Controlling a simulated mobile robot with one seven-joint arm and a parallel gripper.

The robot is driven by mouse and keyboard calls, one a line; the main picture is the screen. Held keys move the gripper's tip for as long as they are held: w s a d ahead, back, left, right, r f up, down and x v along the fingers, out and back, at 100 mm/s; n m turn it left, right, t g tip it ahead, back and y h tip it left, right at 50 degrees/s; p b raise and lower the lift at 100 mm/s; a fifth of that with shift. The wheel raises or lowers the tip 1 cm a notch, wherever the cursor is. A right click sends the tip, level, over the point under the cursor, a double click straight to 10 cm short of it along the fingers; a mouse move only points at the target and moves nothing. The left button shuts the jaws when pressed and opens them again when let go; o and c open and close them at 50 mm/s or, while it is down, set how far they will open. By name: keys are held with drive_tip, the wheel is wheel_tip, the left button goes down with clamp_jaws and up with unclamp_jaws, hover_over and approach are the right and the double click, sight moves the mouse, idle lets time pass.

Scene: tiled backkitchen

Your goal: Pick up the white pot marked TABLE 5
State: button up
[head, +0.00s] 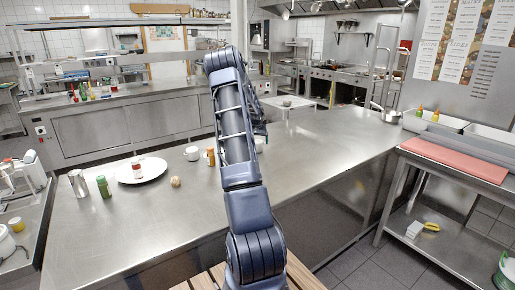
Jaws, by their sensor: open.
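No TABLE 5 marking is readable in the head view. A small white pot or cup (192,153) stands upright on the steel counter (130,222), left of my arm. It is too small to tell whether it bears the mark. My gripper (260,140) shows only in part, as dark pieces just right of my raised forearm, which hides much of it. It is open, with nothing visible held, and is apart from the white pot, to its right in the picture.
A white plate (152,173) carries a small red-and-white jar (136,168). Near it stand a green-labelled jar (104,187), a metal shaker (77,183), a brown round item (175,182) and an orange-brown bottle (211,157). The counter right of my arm is largely clear.

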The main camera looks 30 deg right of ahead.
drive_tip(key=shift+w+x, duration=0.2)
drive_tip(key=shift+x, duration=1.15)
drive_tip(key=shift+w+x, duration=0.2)
drive_tip(key=shift+x, duration=1.15)
drive_tip(key=shift+d+r, duration=0.15)
drive_tip(key=shift+r, duration=0.1)
drive_tip(key=c, duration=1.3)
drive_tip(key=shift+o, duration=0.2)
